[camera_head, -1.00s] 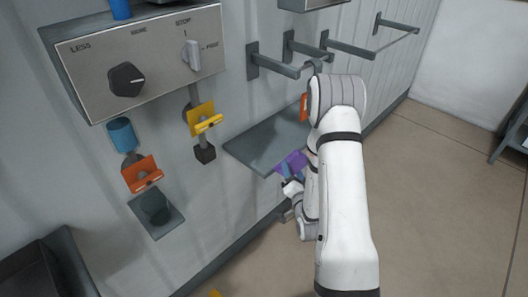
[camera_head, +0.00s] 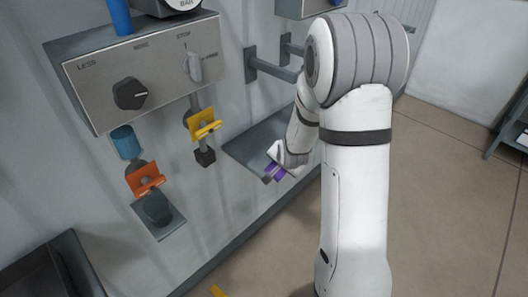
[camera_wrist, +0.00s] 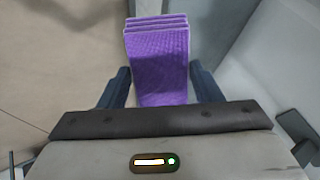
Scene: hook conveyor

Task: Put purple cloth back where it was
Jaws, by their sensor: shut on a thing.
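The purple cloth (camera_wrist: 157,60) is a folded, layered piece in the wrist view, between the two dark fingers of my gripper (camera_wrist: 160,88). My gripper is shut on it. In the head view a small part of the purple cloth (camera_head: 280,172) shows at the end of my gripper (camera_head: 272,173), in front of the grey shelf (camera_head: 246,148) on the wall. My arm hides the right part of that shelf.
A control panel (camera_head: 155,62) with a black knob (camera_head: 130,93) juts from the wall at left. Grey wall bars (camera_head: 268,68) stick out behind my arm. A dark bin (camera_head: 45,275) stands lower left.

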